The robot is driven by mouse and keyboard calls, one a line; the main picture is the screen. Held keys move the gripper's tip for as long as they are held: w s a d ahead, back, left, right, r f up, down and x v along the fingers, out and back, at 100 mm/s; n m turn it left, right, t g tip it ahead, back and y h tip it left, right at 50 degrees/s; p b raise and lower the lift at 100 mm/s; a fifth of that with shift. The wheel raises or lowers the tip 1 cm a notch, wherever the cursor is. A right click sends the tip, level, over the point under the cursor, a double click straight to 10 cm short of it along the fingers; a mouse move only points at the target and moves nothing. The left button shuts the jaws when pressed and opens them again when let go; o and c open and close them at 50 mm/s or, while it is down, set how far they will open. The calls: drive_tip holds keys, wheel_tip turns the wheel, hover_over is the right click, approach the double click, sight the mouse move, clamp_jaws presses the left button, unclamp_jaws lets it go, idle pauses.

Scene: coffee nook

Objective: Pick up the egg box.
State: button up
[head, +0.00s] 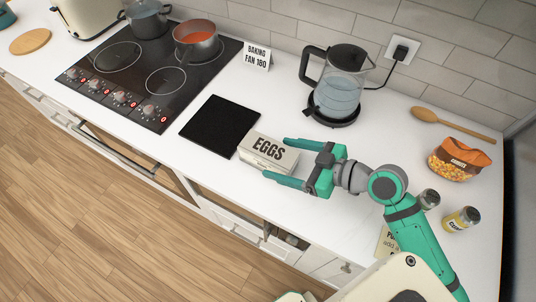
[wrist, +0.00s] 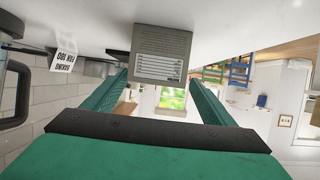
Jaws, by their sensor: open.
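The egg box (head: 262,158) is a grey-white carton marked EGGS, lying on the white counter near its front edge, just right of a black mat. My gripper (head: 282,160) is green and open, level with the box's right end. In the head view one finger passes by the box's far side and the other by its near side. In the wrist view the box's end (wrist: 161,55), with printed lines, shows ahead between the two fingers. I cannot tell whether either finger touches it.
The black mat (head: 219,125) and the hob (head: 146,73) with two pots lie to the left. A glass kettle (head: 338,88) stands behind my gripper. A snack bag (head: 459,160), a wooden spoon (head: 452,124) and two jars are on the right.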

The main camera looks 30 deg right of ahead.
sight(269, 152)
drive_tip(key=shift+d+x, duration=0.15)
drive_tip(key=shift+x, duration=1.2)
drive_tip(key=shift+d+x, duration=0.15)
drive_tip(key=shift+x, duration=1.2)
drive_tip(key=shift+w, duration=0.15)
drive_tip(key=shift+r, duration=0.1)
drive_tip(key=c, duration=1.4)
